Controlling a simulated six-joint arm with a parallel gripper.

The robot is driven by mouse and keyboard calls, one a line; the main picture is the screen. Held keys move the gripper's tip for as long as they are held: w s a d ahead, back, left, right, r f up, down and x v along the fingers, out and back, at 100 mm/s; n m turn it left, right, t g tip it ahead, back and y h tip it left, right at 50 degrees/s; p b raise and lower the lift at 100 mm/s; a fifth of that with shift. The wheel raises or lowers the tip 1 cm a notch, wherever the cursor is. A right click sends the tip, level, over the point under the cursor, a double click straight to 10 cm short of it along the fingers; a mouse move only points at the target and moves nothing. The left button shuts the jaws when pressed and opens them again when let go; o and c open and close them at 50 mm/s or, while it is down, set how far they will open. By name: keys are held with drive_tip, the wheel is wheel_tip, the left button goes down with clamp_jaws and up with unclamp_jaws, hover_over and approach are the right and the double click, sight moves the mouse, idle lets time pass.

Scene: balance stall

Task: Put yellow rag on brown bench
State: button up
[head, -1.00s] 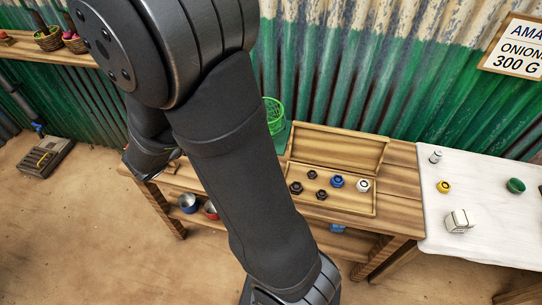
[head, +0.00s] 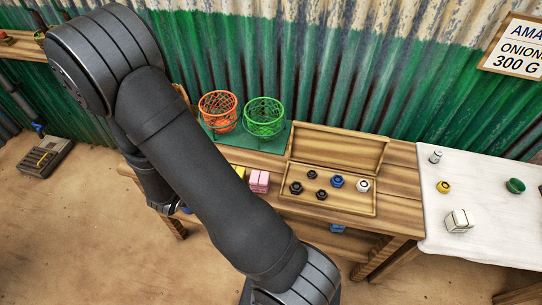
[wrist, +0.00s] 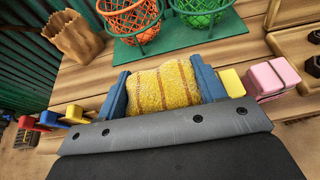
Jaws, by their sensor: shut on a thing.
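The yellow rag (wrist: 165,88), with faint orange stripes, sits bunched between the two blue fingers of my gripper (wrist: 163,84) in the wrist view. The gripper is shut on it. The brown bench (wrist: 85,82) is wooden and lies behind and around the rag in the wrist view. In the head view the bench (head: 402,182) stands against the corrugated wall, and my arm covers its left part. The rag is hidden there. I cannot tell whether the rag touches the bench top.
Orange (head: 218,108) and green (head: 264,115) wire baskets stand on a green board. Pink blocks (head: 259,181) and a yellow block (wrist: 232,83) lie right of the gripper. A paper bag (wrist: 73,38) stands left. An open wooden box (head: 335,165) holds weights. A white table (head: 480,205) adjoins.

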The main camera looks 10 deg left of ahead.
drive_tip(key=shift+f, duration=5.65)
drive_tip(key=shift+f, duration=0.1)
drive_tip(key=o, duration=0.6)
drive_tip(key=shift+o, duration=0.7)
drive_tip(key=shift+s, duration=0.15)
drive_tip(key=v, duration=1.1)
drive_tip(key=shift+s+r, duration=0.25)
drive_tip(key=shift+s, duration=0.1)
